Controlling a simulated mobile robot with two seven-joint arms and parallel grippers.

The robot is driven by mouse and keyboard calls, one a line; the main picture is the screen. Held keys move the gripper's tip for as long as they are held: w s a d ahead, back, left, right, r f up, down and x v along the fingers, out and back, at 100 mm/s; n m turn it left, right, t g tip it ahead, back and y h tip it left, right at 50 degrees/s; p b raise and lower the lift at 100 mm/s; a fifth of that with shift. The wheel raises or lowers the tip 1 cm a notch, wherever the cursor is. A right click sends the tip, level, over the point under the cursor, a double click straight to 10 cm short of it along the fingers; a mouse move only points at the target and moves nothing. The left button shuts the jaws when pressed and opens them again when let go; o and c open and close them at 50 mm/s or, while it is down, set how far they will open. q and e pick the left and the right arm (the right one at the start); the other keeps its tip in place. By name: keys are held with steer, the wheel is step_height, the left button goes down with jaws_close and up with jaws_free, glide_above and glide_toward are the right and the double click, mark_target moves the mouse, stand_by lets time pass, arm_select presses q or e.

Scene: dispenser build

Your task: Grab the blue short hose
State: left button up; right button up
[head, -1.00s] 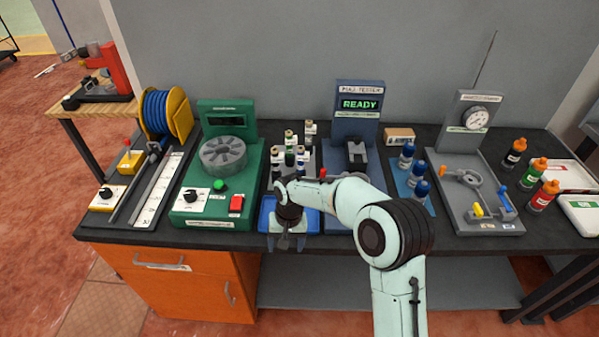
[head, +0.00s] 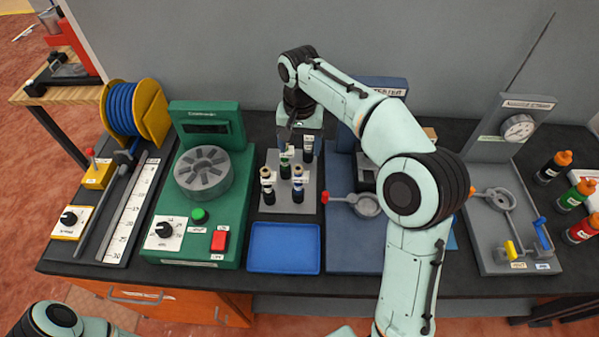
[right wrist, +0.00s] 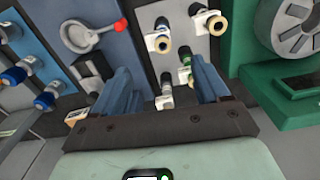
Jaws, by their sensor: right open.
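No separate piece of short blue hose can be made out with certainty. Blue hose is wound on a yellow reel (head: 132,110) at the back left of the bench. My right gripper (head: 300,132) is above the back of a grey rack (head: 284,203) that holds several small dark fittings with pale tops and white labels. In the right wrist view my right gripper (right wrist: 166,88) is open and empty, with fittings showing between and beyond its fingers. A green-banded fitting (right wrist: 185,72) shows there. My left gripper is out of view; only part of that arm shows at bottom left.
An empty blue tray (head: 284,248) lies in front of the rack. A green machine (head: 205,190) stands left of it, a blue tester (head: 362,240) right of it. Several blue-collared pieces (right wrist: 48,97) stand on a blue mat. A gauge fixture (head: 515,235) is farther right.

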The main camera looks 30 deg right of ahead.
mark_target(300, 169)
steer(key=shift+f, duration=0.35)
steer(key=f, duration=0.2)
steer(key=f+b, duration=0.1)
steer(key=f, duration=0.3)
steer(key=shift+s+f, duration=0.25)
steer(key=shift+f, duration=0.15)
steer(key=shift+w+f, duration=0.15)
steer(key=shift+f, duration=0.3)
step_height(300, 169, down, 5)
steer(key=shift+d+r+b, duration=0.1)
steer(key=shift+b, duration=0.35)
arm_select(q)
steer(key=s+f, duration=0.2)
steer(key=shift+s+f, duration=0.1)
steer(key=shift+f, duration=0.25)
arm_select(e)
jaws_close()
